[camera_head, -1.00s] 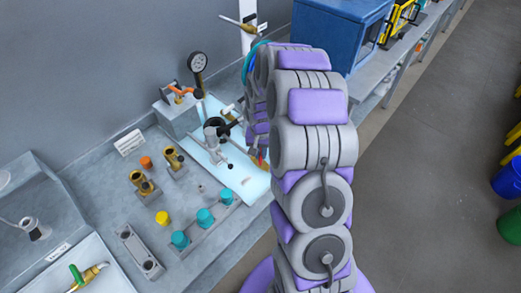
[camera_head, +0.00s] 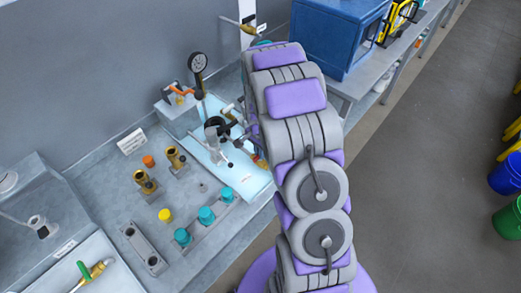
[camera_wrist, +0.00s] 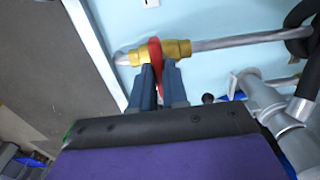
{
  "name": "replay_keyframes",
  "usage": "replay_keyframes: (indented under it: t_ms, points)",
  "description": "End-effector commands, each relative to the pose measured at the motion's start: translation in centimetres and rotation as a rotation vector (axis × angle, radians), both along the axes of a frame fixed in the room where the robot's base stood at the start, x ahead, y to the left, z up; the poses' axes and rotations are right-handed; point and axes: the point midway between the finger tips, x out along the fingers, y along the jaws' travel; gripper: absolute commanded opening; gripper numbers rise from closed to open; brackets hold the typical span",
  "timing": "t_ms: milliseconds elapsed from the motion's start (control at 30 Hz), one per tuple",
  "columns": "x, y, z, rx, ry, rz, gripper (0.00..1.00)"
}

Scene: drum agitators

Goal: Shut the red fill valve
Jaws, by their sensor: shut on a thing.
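The red fill valve's handle (camera_wrist: 156,56) shows in the wrist view, standing across a brass valve body (camera_wrist: 176,49) on a grey pipe. The handle runs roughly crosswise to the pipe. My gripper (camera_wrist: 160,72) has its two dark fingers closed on either side of the handle's lower part, which is partly hidden between them. In the head view, a small brass bit of the valve (camera_head: 260,162) shows at the edge of my arm, by the light blue tray. My gripper is mostly hidden behind my arm there.
A pressure gauge (camera_head: 198,62) and an orange-handled valve (camera_head: 180,90) stand behind the tray (camera_head: 243,180). Brass fittings (camera_head: 145,181) and teal caps (camera_head: 206,215) sit on the bench to the left. A blue box (camera_head: 335,35) stands at the back right. Silver fittings (camera_wrist: 262,95) lie right of my fingers.

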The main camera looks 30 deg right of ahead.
Motion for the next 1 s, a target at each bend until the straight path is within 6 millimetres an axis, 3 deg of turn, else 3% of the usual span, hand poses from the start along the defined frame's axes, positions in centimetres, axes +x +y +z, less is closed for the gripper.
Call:
replay_keyframes:
  t_ms: [467,500,733,1000]
  points:
    - [-0.03,0.12,-0.11,0.001,0.003,-0.014,0.00]
    - [-0.03,0.12,-0.11,0.001,0.003,-0.014,0.17]
    - [-0.03,0.04,-0.04,0.001,0.000,-0.013,0.39]
    - [0.00,-0.01,0.10,0.000,-0.001,-0.012,0.39]
